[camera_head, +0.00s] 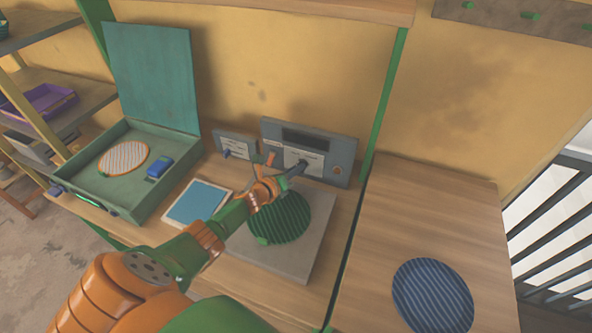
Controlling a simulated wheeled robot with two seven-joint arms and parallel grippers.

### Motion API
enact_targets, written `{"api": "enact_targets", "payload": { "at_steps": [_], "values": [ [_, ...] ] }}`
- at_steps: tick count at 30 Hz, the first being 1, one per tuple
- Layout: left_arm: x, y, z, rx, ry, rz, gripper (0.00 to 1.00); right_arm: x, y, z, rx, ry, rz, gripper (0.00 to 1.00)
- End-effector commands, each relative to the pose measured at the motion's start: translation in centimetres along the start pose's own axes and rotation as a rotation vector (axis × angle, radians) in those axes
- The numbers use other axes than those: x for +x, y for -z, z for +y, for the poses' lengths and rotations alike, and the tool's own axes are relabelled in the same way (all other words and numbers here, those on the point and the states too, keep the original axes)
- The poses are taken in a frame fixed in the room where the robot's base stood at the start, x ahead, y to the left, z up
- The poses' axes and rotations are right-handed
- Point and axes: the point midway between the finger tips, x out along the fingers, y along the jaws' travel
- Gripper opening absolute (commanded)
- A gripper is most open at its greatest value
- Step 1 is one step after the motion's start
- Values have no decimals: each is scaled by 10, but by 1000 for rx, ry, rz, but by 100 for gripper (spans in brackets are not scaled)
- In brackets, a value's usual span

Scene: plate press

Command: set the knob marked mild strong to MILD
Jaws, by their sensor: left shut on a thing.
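A grey control panel (346,150) stands at the back of the bench against the wall, with a dark display strip and white labels too small to read. My left gripper (296,170) reaches its lower left face, dark fingers shut on a knob there. The fingers cover most of that knob, so its pointer and setting cannot be seen. A small round orange-rimmed part (337,170) sits at the panel's lower right. A smaller grey panel (237,146) with a label and a dark lever stands to the left. My right gripper is not in view.
A ribbed green disc (285,222) lies on a grey plate (312,262) under my left arm. A blue tablet-like pad (197,205) lies left of it. An open green case (131,212) holds a striped disc and a blue block. A dark blue striped disc (432,295) lies right.

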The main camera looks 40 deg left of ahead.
Motion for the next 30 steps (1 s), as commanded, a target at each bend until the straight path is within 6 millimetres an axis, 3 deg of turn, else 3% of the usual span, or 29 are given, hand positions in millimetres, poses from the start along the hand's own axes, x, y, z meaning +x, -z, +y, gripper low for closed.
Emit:
{"api": "enact_targets", "payload": {
  "at_steps": [17, 18, 21, 30],
  "values": [
    [0, -2, 0, -34, 14, -3, 0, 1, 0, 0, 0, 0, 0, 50],
    [0, -2, 0, -33, 14, -3, 19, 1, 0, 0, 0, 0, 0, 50],
    [0, -1, 0, -33, 13, -3, 46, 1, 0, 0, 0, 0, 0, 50],
    [-1, -1, 0, -31, 12, -1, 46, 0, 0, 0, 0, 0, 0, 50]
  ]
}}
